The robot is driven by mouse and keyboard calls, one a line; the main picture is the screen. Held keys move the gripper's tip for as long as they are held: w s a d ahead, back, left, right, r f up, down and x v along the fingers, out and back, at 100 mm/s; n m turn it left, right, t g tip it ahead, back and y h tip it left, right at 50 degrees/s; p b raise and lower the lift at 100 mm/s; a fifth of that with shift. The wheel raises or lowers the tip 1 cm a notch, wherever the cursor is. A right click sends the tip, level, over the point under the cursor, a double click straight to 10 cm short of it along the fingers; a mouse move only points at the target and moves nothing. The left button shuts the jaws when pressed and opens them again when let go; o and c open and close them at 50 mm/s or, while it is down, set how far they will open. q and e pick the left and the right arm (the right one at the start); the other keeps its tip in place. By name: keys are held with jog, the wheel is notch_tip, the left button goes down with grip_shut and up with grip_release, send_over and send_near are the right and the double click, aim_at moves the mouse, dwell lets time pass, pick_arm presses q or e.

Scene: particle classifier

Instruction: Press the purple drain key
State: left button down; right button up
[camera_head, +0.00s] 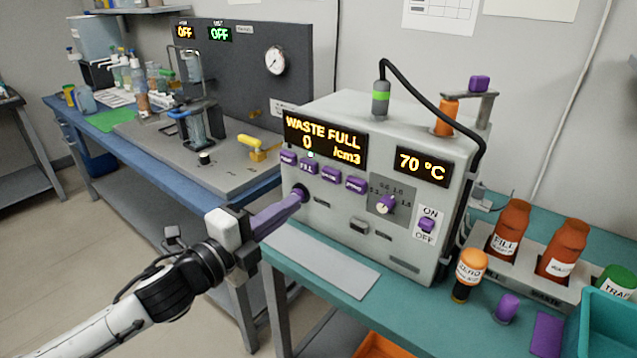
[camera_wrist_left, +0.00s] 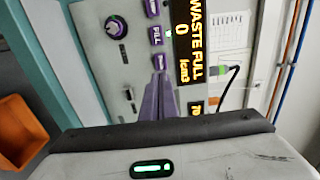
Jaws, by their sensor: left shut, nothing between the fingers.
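The grey machine (camera_head: 330,212) has a row of purple keys on its front under the WASTE FULL display (camera_head: 325,142). One key reads FILL (camera_head: 307,167); a key to its right (camera_head: 329,175) may be the drain key, but its label is too small to read surely. In the left wrist view the FILL key (camera_wrist_left: 156,35) and the neighbouring key (camera_wrist_left: 157,61) show. My left gripper (camera_head: 302,194) is shut and empty, its purple fingers pointing at the panel below the keys in the head view. In the wrist view the fingertips (camera_wrist_left: 160,75) overlap near that neighbouring key; contact cannot be told.
A round purple-centred knob (camera_wrist_left: 116,27) is beside the keys. A dial (camera_head: 385,205) and ON/OFF switch (camera_head: 427,224) are to the right. Orange bottles (camera_head: 510,228) and a teal bin (camera_head: 610,325) stand on the bench at right. A grey plate (camera_head: 320,265) lies in front of the machine.

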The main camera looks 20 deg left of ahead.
aim_at(329, 178)
pick_arm(q)
jog(key=p+x, duration=0.1)
jog(key=x, duration=0.8)
jog(key=shift+w+d+f, duration=0.1)
jog(key=shift+w, duration=0.1)
